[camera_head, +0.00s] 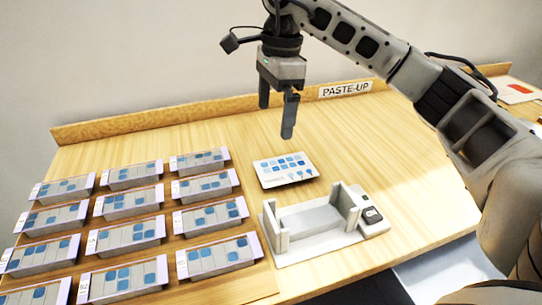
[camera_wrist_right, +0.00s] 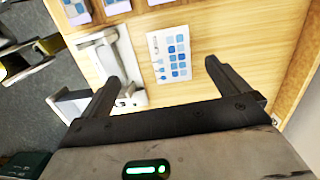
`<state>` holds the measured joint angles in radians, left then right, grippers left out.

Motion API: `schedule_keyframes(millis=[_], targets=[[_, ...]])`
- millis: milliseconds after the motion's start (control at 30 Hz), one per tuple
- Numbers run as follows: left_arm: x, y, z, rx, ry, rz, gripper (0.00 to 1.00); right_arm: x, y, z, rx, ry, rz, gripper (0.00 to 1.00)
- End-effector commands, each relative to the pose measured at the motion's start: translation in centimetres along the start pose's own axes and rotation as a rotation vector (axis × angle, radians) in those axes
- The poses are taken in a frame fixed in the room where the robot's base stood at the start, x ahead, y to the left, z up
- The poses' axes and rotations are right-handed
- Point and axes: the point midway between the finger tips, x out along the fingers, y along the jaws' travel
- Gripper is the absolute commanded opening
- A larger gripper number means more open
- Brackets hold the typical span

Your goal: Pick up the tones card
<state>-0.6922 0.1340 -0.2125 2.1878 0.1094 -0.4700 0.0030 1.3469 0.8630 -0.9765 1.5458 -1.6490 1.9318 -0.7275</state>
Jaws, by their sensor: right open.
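A white card with blue squares (camera_head: 285,169), which looks like the tones card, lies flat on the wooden table. It also shows in the right wrist view (camera_wrist_right: 170,55), where its small print is too small to read. My right gripper (camera_head: 277,118) is open and empty, above the table and behind the card in the head view. In the right wrist view the two fingers (camera_wrist_right: 160,80) are apart, with the card beyond them and not touched. My left gripper is not in view.
A grey holder with upright walls (camera_head: 312,220) stands just in front of the card. Several trays with blue squares (camera_head: 206,184) stand in rows at the left. A "PASTE-UP" sign (camera_head: 345,89) is on the back ledge. A red-marked sheet (camera_head: 517,90) lies far right.

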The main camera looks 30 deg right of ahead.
Motion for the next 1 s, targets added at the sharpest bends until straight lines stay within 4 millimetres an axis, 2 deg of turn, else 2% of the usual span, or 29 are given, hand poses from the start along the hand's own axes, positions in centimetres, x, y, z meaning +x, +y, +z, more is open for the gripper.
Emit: schedule_keyframes(millis=[67, 167, 400, 533, 633, 867, 1000], targets=[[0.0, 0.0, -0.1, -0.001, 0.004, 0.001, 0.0, -1.4, -0.3, -1.9, 0.021, 0.064, -0.021, 1.0], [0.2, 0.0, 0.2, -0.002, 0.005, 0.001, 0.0, -1.1, -0.4, -2.9, 0.031, 0.098, -0.026, 1.0], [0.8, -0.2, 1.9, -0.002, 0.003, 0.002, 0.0, 4.1, -0.5, -3.3, 0.029, 0.098, -0.021, 1.0], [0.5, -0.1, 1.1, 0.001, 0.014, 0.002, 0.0, 6.3, -0.5, -3.6, 0.031, 0.099, -0.023, 1.0], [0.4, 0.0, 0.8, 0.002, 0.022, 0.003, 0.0, 7.6, -0.6, -3.7, 0.032, 0.099, -0.026, 1.0], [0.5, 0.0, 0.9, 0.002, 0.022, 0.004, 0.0, 9.1, -0.7, -3.9, 0.031, 0.097, -0.026, 1.0], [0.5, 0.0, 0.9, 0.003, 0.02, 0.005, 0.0, 11.2, -0.8, -4.4, 0.031, 0.098, -0.023, 1.0]])
